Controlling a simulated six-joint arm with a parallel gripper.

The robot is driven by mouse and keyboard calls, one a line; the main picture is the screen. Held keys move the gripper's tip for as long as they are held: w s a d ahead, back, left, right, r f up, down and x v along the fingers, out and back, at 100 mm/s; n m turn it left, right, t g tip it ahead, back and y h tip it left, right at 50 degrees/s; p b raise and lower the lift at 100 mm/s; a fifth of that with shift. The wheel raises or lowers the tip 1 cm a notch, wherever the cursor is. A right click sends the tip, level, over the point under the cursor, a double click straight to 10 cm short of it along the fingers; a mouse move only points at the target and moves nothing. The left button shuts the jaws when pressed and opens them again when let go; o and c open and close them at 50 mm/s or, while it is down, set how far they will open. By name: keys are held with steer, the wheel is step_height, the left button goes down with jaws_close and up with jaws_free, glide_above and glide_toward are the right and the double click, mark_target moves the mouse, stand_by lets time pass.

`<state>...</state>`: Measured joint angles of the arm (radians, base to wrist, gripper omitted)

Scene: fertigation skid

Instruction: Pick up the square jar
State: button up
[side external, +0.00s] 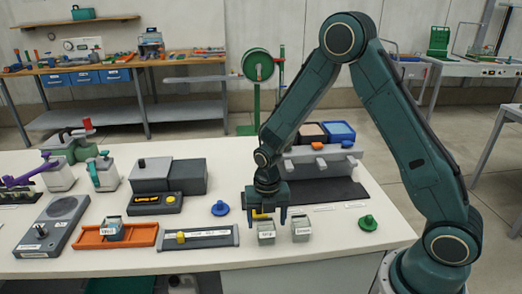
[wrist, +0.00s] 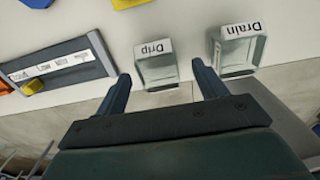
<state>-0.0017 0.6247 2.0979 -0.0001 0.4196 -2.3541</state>
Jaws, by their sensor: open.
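A square clear jar labelled "Drip" (side external: 266,237) stands upright on the white table near its front edge. In the wrist view the Drip jar (wrist: 156,72) lies between and beyond the two fingers, with no visible contact. A similar square jar labelled "Drain" (side external: 301,231) stands just to its right; it also shows in the wrist view (wrist: 237,50), beyond the right finger. Another small square jar (side external: 112,228) sits on the orange tray (side external: 88,241) at left. My gripper (side external: 268,217) is open and empty, pointing down just above the Drip jar; it also shows in the wrist view (wrist: 163,85).
A grey panel with a yellow knob (side external: 197,238) lies left of the Drip jar. A blue knob piece (side external: 220,208) and a green one (side external: 368,223) lie on the table. A grey rack (side external: 318,160) with a dark mat stands behind my gripper. The table's front edge is close.

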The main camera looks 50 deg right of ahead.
steer(key=shift+a+f, duration=0.15)
steer(key=shift+f, duration=2.2)
steer(key=shift+c, duration=0.4)
steer(key=c, duration=1)
